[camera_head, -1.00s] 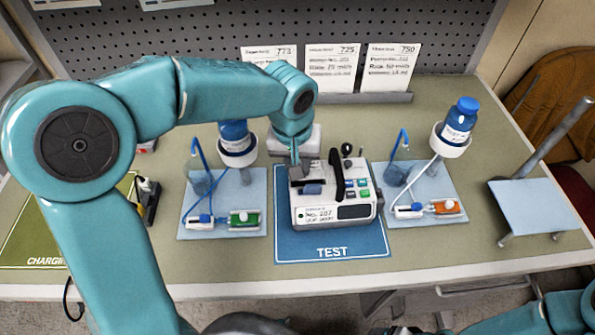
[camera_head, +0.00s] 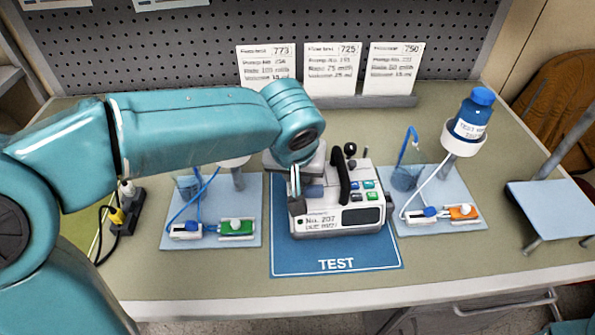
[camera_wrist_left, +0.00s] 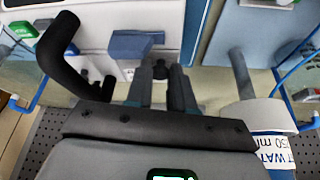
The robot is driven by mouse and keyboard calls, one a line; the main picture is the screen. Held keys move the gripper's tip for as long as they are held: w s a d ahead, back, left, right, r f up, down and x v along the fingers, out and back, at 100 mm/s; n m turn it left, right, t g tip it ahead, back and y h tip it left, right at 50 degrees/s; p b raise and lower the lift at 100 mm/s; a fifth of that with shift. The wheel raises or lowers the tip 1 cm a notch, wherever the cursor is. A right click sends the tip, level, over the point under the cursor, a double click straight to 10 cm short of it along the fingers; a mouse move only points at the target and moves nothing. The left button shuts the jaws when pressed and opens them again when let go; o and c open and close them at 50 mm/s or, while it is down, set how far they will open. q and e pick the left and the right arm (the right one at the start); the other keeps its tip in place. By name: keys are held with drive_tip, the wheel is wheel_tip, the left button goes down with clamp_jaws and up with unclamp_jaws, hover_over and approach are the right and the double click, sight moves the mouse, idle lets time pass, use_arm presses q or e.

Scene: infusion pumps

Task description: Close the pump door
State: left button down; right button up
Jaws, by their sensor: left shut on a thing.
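The white infusion pump (camera_head: 337,219) stands on the blue TEST mat (camera_head: 290,263), with a black carry handle (camera_head: 344,177), coloured buttons and a dark screen. A blue block (camera_head: 313,191) sits on its left part. My left gripper (camera_head: 296,202) is at the pump's left end, near its front corner, pointing down. In the left wrist view, my left gripper (camera_wrist_left: 166,88) is closed around a small dark knob (camera_wrist_left: 158,68) beside the blue block (camera_wrist_left: 131,44). The arm and wrist hide much of the pump's left side, so the door's angle is unclear. My right gripper is out of view.
Blue trays with tubing, clamps and cups flank the mat; the right one (camera_head: 450,190) also holds a bottle (camera_head: 472,117). A small raised platform (camera_head: 550,207) stands far right. Cards (camera_head: 333,70) stand at the back. The bench front (camera_head: 250,298) is clear.

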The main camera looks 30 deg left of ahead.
use_arm(q)
drive_tip(key=c, duration=1)
unclamp_jaws()
drive_tip(key=p+v, duration=0.2)
drive_tip(key=v, duration=1.4)
drive_tip(key=shift+s+r, duration=0.15)
drive_tip(key=shift+s, duration=0.05)
